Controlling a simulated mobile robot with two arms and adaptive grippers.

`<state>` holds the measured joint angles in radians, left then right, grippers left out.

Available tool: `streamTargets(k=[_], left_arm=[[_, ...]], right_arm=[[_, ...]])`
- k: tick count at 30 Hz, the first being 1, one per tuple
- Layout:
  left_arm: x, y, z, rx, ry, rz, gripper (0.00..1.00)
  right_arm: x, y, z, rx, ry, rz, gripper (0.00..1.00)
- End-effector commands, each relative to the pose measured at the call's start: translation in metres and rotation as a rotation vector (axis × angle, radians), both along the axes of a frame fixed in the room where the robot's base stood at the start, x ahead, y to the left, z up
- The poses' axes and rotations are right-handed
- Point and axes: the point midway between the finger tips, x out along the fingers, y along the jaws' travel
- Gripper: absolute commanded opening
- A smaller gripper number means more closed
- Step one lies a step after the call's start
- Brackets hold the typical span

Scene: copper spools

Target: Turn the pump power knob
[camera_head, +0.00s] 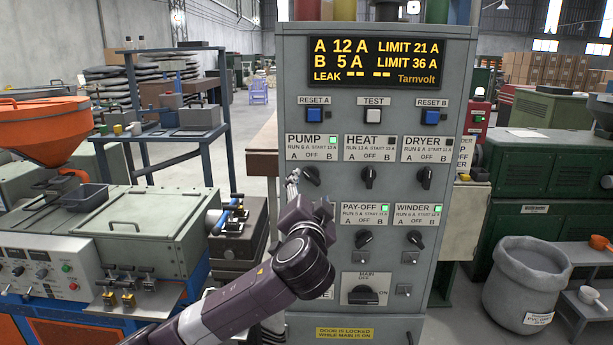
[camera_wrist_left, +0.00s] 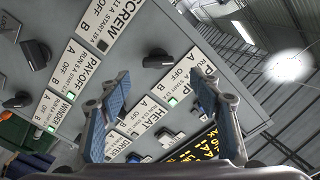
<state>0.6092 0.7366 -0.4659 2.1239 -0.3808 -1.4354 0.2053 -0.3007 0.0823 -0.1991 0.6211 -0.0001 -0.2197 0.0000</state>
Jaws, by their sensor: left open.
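The pump knob (camera_head: 311,176) is a dark rotary switch below the PUMP label (camera_head: 312,146) on the grey cabinet. A green lamp beside that label is lit. The knob also shows in the left wrist view (camera_wrist_left: 157,58), just beyond the fingertips and between their lines. My left gripper (camera_head: 309,195) is open and empty, pointing at the panel close to the pump knob; in the left wrist view (camera_wrist_left: 158,80) its two blue-padded fingers stand apart. I cannot tell whether they touch the knob. The arm hides the panel's lower left. My right gripper is not in view.
The heat knob (camera_head: 369,176) and dryer knob (camera_head: 424,177) lie to the right. The pay-off knob (camera_head: 363,238), winder knob (camera_head: 415,239) and main switch (camera_head: 363,295) are below. The display (camera_head: 390,62) is above. A machine (camera_head: 130,240) stands left.

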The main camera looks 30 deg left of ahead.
Motion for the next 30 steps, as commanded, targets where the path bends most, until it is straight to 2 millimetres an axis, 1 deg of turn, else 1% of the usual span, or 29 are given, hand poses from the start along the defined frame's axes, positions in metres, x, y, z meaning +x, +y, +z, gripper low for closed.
streamTargets(k=[2,6,12,15,20,27,30], left_arm=[[0.006,0.004,0.003,0.002,0.000,0.004,0.58],[0.024,0.016,0.004,0.002,0.002,0.004,0.58],[0.050,0.032,0.002,0.001,0.002,0.003,0.58],[0.058,0.036,0.002,0.000,0.001,0.001,0.58],[0.064,0.040,0.000,0.000,0.001,-0.001,0.58],[0.065,0.040,-0.001,0.000,0.001,-0.001,0.58],[0.065,0.040,-0.001,0.000,0.001,-0.001,0.47]], right_arm=[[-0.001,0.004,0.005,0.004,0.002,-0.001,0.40],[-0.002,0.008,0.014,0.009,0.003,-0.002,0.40],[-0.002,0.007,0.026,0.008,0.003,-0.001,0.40],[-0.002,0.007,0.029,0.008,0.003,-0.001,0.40],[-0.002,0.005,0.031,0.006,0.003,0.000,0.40],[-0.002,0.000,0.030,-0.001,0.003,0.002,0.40],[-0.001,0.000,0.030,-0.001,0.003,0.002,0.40]])
